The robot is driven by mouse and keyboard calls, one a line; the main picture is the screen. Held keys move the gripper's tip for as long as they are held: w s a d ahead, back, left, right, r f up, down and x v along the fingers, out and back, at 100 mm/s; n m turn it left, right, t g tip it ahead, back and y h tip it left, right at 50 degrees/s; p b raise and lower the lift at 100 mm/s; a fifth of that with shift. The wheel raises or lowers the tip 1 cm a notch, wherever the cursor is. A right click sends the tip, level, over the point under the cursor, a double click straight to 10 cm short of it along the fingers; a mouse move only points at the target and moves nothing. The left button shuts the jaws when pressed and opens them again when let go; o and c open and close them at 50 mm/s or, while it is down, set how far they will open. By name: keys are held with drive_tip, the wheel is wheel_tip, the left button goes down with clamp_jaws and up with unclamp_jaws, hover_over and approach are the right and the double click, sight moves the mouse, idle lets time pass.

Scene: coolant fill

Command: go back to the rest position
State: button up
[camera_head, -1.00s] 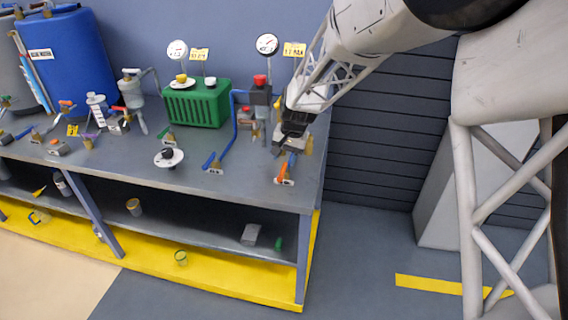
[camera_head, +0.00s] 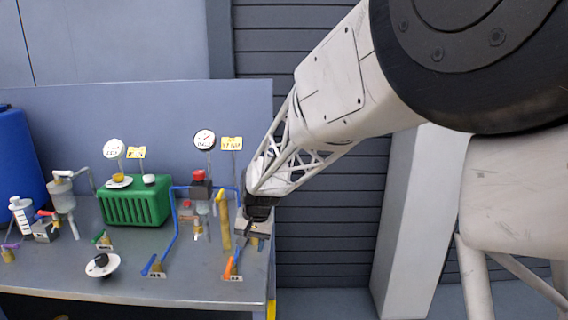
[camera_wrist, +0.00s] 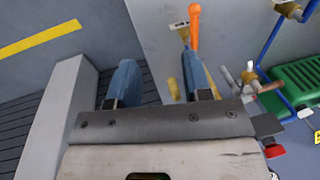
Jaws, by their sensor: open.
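My gripper (camera_head: 258,225) is over the right end of the grey bench (camera_head: 190,286) in the head view, beside an orange-handled valve (camera_head: 232,268). In the wrist view my gripper (camera_wrist: 160,85) shows two blue-grey fingers held apart, with nothing between them. The orange handle (camera_wrist: 195,26) shows just beyond the right finger in that view. Whether the fingers touch anything on the bench cannot be told. The gripper's tips are partly hidden in the head view.
A green box (camera_head: 135,202), a blue-handled valve (camera_head: 153,266), a red-topped unit (camera_head: 200,188) and two gauges stand left of my gripper. A grey pillar (camera_head: 418,225) stands on the floor to the right. A yellow floor stripe (camera_wrist: 40,40) shows in the wrist view.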

drive_tip(key=s+d+r+t, duration=0.1)
drive_tip(key=s+d+r, duration=0.4)
drive_tip(key=s+d, duration=0.3)
drive_tip(key=s+d+r, duration=0.5)
drive_tip(key=s+d, duration=0.2)
drive_tip(key=d, duration=0.2)
drive_tip(key=s+d+h, duration=0.1)
drive_tip(key=s+d, duration=0.4)
drive_tip(key=s, duration=0.5)
drive_tip(key=s+d+t+h, duration=0.1)
drive_tip(key=s+d, duration=0.5)
drive_tip(key=s, duration=0.4)
drive_tip(key=shift+d+f, duration=0.2)
drive_tip(key=shift+d, duration=0.05)
